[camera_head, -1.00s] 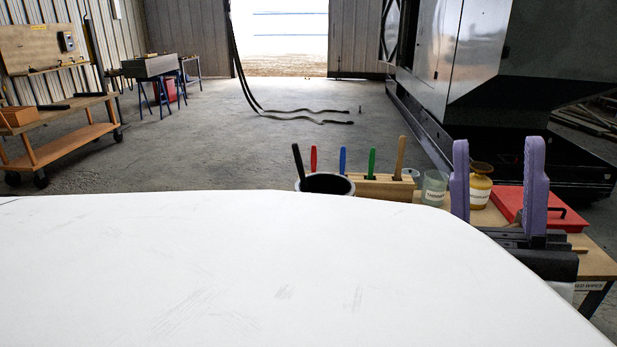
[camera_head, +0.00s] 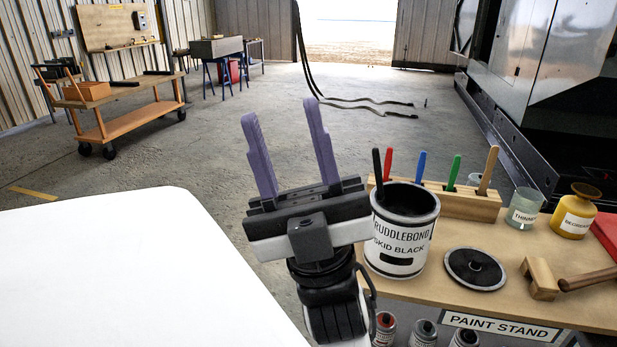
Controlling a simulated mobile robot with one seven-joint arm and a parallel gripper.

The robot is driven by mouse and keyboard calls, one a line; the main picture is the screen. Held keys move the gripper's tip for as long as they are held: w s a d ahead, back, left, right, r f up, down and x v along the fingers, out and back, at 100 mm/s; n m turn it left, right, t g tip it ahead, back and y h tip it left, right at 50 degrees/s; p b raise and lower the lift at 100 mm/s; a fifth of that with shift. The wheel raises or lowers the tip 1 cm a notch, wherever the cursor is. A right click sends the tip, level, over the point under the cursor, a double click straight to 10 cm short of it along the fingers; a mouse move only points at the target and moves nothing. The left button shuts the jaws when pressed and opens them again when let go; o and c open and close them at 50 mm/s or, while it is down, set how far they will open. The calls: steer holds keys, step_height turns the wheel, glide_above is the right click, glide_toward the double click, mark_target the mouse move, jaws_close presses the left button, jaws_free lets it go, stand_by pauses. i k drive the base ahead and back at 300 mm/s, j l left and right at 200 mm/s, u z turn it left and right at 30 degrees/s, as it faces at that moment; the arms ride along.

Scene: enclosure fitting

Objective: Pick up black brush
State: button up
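My gripper (camera_head: 288,150) is open and empty, with two purple fingers pointing up and well apart. It stands left of the paint stand. A black brush handle (camera_head: 377,168) sticks up at the left rim of an open paint can (camera_head: 402,250) labelled "Ruddlebond skid black". The handle's lower end is hidden in or behind the can. The gripper is to the left of the handle and apart from it. Behind the can, a wooden rack (camera_head: 465,203) holds red, blue, green and wooden handles.
A round black-topped lid (camera_head: 474,268), a wooden-headed brush or mallet (camera_head: 542,278), a glass jar (camera_head: 524,208) and a yellow container (camera_head: 574,212) stand on the paint stand (camera_head: 430,287). A white panel (camera_head: 120,270) fills the lower left. A wooden cart (camera_head: 130,121) is further back.

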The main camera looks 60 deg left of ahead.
mark_target(380, 198)
steer(key=u, duration=1.15)
steer(key=z, duration=2.2)
steer(key=u, duration=2.65)
